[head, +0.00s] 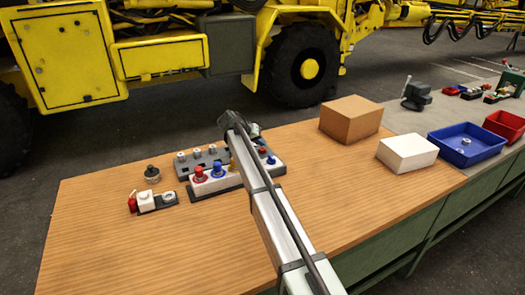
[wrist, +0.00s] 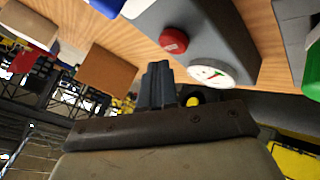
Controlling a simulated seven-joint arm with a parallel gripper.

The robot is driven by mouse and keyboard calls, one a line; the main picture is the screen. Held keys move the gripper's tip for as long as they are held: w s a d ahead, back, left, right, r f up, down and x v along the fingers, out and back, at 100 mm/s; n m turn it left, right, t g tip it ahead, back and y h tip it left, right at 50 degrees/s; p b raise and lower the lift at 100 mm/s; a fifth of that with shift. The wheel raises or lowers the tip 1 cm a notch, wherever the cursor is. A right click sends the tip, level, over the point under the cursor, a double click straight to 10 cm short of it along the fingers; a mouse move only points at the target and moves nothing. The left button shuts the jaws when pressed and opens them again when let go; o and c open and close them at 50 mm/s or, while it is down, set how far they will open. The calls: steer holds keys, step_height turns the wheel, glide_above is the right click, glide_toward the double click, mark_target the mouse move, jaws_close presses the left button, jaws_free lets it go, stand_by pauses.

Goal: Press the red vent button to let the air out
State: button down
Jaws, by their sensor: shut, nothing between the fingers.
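The red vent button (wrist: 173,40) shows in the wrist view as a round red cap on a grey housing, beside a white dial gauge (wrist: 210,72). My gripper (wrist: 158,82) is shut and empty. Its dark fingertips appear just below the button in that picture, with a visible gap between them in the image; the true distance is hard to tell. In the head view my arm crosses the grey control unit (head: 231,187) and hides part of it, and the fingertips cannot be made out. A small red part (head: 262,150) shows at the unit's right end.
On the wooden bench (head: 110,235), a red knob (head: 199,171) and a blue knob (head: 217,167) stand on the unit. Small fittings (head: 152,200) lie left. A brown box (head: 350,119), a white box (head: 407,152) and a blue tray (head: 448,150) stand right. The front left is clear.

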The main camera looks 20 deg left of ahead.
mark_target(260, 150)
steer(key=shift+f, duration=0.2)
stand_by(0.5)
steer(key=shift+f, duration=0.25)
steer(key=shift+s+d+f, duration=0.1)
steer(key=shift+s+f, duration=0.2)
steer(key=shift+f, duration=0.6)
stand_by(1.3)
steer(key=shift+r, duration=0.1)
steer(key=shift+w+a+r, duration=0.15)
steer(key=shift+a+r, duration=0.05)
steer(key=shift+r, duration=0.2)
steer(key=shift+w+a, duration=0.1)
stand_by(0.3)
steer(key=shift+r, duration=0.5)
steer(key=shift+w+r, duration=0.1)
steer(key=shift+r, duration=2.1)
